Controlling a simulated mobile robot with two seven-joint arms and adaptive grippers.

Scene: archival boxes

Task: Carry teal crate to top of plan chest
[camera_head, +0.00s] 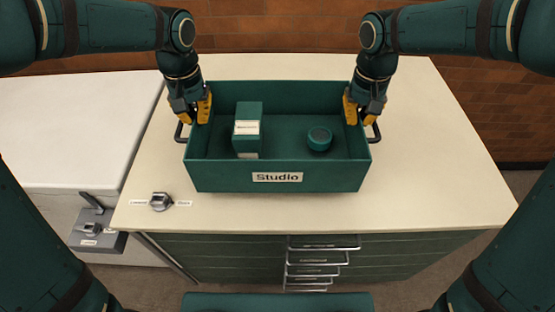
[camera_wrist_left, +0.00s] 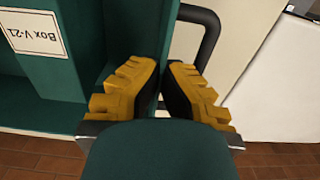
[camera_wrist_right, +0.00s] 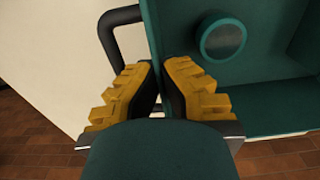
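The teal crate (camera_head: 278,181), with a "Studio" label on its front, is upright over the cream top of the plan chest (camera_head: 420,190). I cannot tell whether it rests there or hangs just above. Inside stand a tall teal box (camera_head: 248,112) with a white label and a round teal container (camera_head: 319,139). My left gripper (camera_head: 204,108) is shut on the crate's left wall, beside the dark handle (camera_wrist_left: 208,38). My right gripper (camera_head: 351,108) is shut on the right wall, beside the other handle (camera_wrist_right: 110,33). The wall between the fingers is mostly hidden.
A white-topped unit (camera_head: 70,135) with a grey latch (camera_head: 90,229) stands at the left. A small metal knob (camera_head: 160,201) between labels sits on the chest's front left corner. Drawers (camera_head: 320,255) with metal pulls are below. The chest top is clear right of the crate.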

